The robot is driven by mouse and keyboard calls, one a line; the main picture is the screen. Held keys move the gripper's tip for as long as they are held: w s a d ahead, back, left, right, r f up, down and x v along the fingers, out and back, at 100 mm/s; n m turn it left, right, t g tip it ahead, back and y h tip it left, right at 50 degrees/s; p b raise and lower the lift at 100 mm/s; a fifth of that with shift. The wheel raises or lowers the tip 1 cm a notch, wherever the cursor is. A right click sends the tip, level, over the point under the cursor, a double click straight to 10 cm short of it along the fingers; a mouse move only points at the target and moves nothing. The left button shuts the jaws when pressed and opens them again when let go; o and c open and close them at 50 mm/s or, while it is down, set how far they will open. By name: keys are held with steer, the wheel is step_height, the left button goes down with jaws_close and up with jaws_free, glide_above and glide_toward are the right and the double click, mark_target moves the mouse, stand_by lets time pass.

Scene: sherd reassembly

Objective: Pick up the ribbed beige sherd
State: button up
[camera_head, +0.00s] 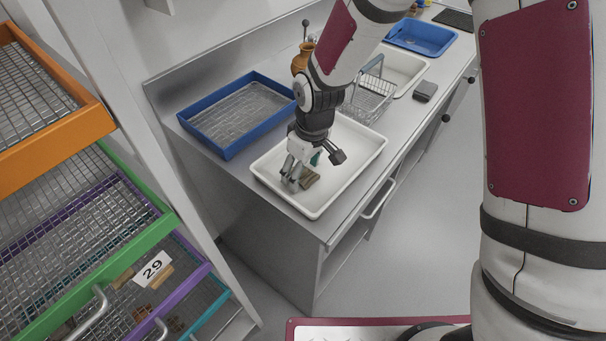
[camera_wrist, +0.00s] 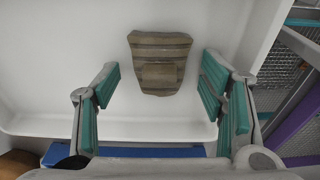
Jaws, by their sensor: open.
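The ribbed beige sherd (camera_wrist: 159,62) lies in the white tray (camera_wrist: 50,75), seen in the wrist view between and beyond my open fingers. It has brown and beige bands and a squarish patch in its lower middle. My gripper (camera_wrist: 163,100) is open, with teal pads on both fingers and nothing between them. In the head view my gripper (camera_head: 297,180) points down into the white tray (camera_head: 318,208). A brownish piece, likely the sherd (camera_head: 309,179), shows beside the fingers there, partly hidden by them.
A blue mesh tray (camera_head: 228,150) stands left of the white tray. A wire basket (camera_head: 367,100), a brown jug (camera_head: 301,62) and a small dark grey block (camera_head: 425,91) stand on the counter. A rack of coloured mesh trays (camera_head: 165,222) is at the left.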

steer(key=c, duration=1.3)
steer(key=shift+r, duration=0.1)
